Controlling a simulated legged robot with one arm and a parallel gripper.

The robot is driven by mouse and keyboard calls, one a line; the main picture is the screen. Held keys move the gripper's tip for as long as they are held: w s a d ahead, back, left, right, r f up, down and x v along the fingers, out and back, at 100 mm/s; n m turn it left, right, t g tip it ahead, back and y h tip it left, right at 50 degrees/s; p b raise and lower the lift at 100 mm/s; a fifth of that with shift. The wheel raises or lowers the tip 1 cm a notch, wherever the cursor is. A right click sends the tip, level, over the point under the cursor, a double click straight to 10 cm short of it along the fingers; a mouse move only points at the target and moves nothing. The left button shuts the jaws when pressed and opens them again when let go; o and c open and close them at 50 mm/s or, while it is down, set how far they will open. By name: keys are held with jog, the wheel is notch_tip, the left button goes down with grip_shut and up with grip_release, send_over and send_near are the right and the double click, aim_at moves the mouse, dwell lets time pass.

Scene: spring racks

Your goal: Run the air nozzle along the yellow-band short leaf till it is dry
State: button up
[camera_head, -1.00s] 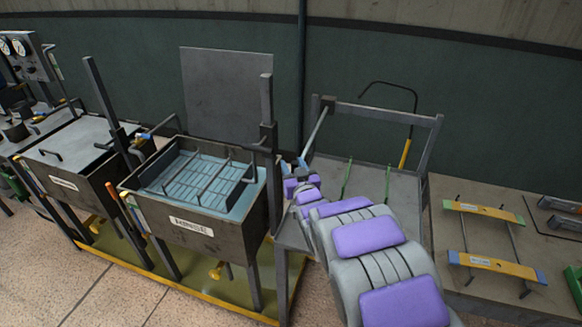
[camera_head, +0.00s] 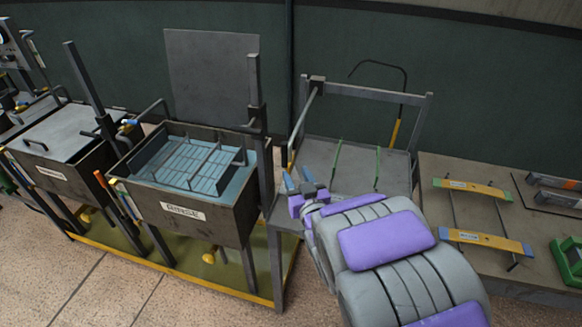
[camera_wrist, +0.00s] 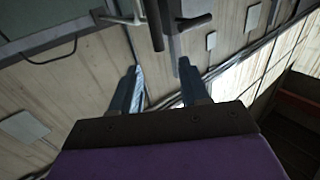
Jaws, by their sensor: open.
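My gripper (camera_head: 298,181) is open and empty, over the left front corner of a grey drain table (camera_head: 310,152). Its spread fingers also show in the wrist view (camera_wrist: 160,85) with nothing held between them. A yellow wand (camera_head: 394,132) on a black curved hose hangs at the table's back right; it looks like the air nozzle, apart from my gripper. Two yellow labelled bars, one green-ended (camera_head: 472,187) and one blue-ended (camera_head: 487,240), lie across dark rods on the right bench. I cannot tell which piece is the yellow-band short leaf.
The RINSE tank (camera_head: 195,215) with a wire basket stands left of the table, beside a lidded tank (camera_head: 65,132). Upright posts rise by the tanks. Two green rods (camera_head: 335,163) cross the drain table. Grey banded pieces (camera_head: 553,182) and a green bin (camera_head: 566,262) are far right.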

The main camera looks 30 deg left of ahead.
jog(key=b+v, duration=0.1)
jog(key=b, duration=0.2)
jog(key=shift+s+d+f, duration=0.2)
jog(key=shift+s, duration=0.05)
jog(key=shift+d+b, duration=0.1)
jog(key=shift+b, duration=0.55)
jog(key=b+v, duration=0.2)
jog(key=b, duration=0.2)
jog(key=shift+r+b, duration=0.1)
jog(key=shift+b, duration=0.25)
jog(key=shift+s, duration=0.1)
